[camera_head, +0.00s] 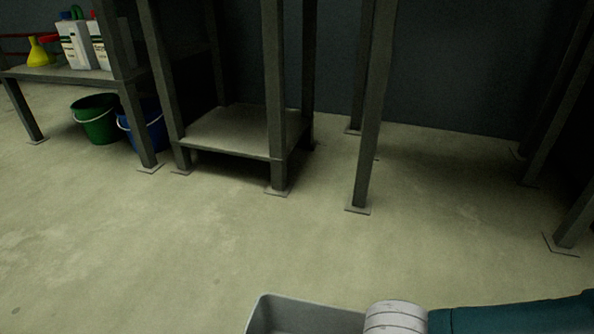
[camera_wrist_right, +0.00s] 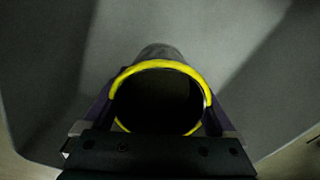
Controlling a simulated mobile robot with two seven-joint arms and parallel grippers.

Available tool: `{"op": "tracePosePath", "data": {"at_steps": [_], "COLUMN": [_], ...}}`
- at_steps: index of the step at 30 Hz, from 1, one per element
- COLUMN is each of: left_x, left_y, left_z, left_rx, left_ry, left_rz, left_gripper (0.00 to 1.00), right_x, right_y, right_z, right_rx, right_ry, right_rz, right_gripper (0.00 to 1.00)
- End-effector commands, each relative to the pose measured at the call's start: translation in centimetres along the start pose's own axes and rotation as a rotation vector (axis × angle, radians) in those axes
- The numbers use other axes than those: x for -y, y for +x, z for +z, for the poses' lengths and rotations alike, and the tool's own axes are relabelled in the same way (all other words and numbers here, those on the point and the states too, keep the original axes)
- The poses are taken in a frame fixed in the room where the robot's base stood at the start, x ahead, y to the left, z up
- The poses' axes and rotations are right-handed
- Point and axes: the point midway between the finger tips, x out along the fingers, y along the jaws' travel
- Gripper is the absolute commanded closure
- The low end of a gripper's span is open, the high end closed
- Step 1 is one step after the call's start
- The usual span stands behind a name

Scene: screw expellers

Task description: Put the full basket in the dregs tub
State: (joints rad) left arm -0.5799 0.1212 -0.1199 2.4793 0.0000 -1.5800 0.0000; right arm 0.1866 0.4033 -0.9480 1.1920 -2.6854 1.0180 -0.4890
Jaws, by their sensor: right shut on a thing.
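The basket, a dark round cylinder with a yellow rim (camera_wrist_right: 160,64), is in the right wrist view, its open top facing the camera. Its inside is too dark to show any contents. My right gripper (camera_wrist_right: 158,112) is shut on it, with a finger on each side. The grey dregs tub (camera_wrist_right: 48,60) surrounds the basket in this view; I cannot tell whether the basket touches its floor. In the head view the tub (camera_head: 310,316) shows only partly at the bottom edge, with my right arm over its right side. The basket is not visible there. My left gripper is not in view.
A dark metal rack with a low shelf (camera_head: 232,132) stands at the back. A table (camera_head: 65,75) at the left holds white jugs and a yellow funnel. A green bucket (camera_head: 95,122) and a blue bucket (camera_head: 150,130) stand beneath it. The floor between is clear.

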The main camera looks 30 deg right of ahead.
Motion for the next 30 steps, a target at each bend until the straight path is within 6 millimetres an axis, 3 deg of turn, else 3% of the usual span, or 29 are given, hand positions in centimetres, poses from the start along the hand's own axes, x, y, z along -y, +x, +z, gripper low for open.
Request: {"op": "tracePosePath", "data": {"at_steps": [7,8,9,20,30], "left_x": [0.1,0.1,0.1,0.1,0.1], "left_y": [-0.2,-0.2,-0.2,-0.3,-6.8], "left_z": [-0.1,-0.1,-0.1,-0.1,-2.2], "left_rx": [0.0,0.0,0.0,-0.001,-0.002], "left_ry": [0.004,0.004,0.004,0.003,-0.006], "left_rz": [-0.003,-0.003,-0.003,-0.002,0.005], "left_gripper": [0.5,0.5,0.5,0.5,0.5], "right_x": [0.0,0.0,0.0,0.0,0.1], "right_y": [0.1,0.1,0.1,-0.4,-7.6], "right_z": [0.1,0.1,0.1,0.0,0.0], "right_rx": [0.001,0.001,0.001,0.0,0.0], "right_ry": [0.0,0.0,0.0,-0.001,-0.002], "right_rz": [0.0,0.0,0.0,-0.001,-0.002], "right_gripper": [0.69,0.05,0.01,0.0,0.0]}}
